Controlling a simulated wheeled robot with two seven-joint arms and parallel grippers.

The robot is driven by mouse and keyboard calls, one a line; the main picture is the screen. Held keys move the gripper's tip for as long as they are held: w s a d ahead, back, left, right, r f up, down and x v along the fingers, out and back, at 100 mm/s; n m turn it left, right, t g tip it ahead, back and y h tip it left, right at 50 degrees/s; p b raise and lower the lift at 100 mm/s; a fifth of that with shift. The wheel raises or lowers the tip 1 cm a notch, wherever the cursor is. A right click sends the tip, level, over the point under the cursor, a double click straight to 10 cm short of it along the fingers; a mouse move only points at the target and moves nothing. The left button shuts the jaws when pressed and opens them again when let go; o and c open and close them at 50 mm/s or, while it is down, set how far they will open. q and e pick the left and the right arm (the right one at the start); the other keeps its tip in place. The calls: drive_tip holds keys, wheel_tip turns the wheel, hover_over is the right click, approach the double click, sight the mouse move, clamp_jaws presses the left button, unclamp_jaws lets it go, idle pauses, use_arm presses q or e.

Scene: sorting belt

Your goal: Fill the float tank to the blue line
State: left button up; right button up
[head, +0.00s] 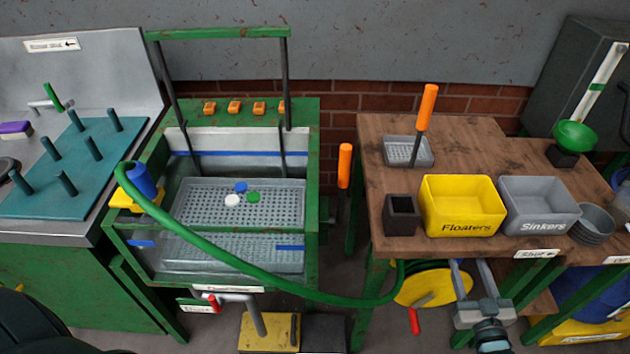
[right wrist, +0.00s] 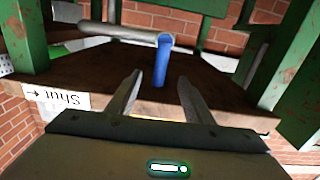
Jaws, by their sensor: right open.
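The float tank (head: 312,215) is a green-framed, clear-fronted tank in the head view. A blue line (head: 240,153) runs along its back wall. A perforated grey tray inside holds a blue, a white and a green disc; I cannot tell the water level. A green hose (head: 230,268) with a blue nozzle (head: 141,180) rests at a yellow holder on the tank's left rim. My right gripper (head: 471,265) is open and empty at the wooden table's front edge. In the right wrist view a blue-handled lever (right wrist: 162,62) lies beyond and between its open fingers (right wrist: 160,82).
The wooden table (head: 380,225) carries a yellow Floaters bin (head: 462,188), a grey Sinkers bin (head: 540,190) and bowls. A yellow hose reel (head: 418,284) hangs beneath, beside my right gripper. A "Shut" label (right wrist: 57,97) is on the table edge. A red-handled lever (head: 212,301) is below the tank.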

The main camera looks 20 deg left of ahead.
use_arm(q)
drive_tip(key=shift+r+p, duration=0.75)
drive_tip(key=shift+r, duration=0.15)
use_arm(e)
drive_tip(key=v, duration=0.4)
drive_tip(key=shift+s, duration=0.2)
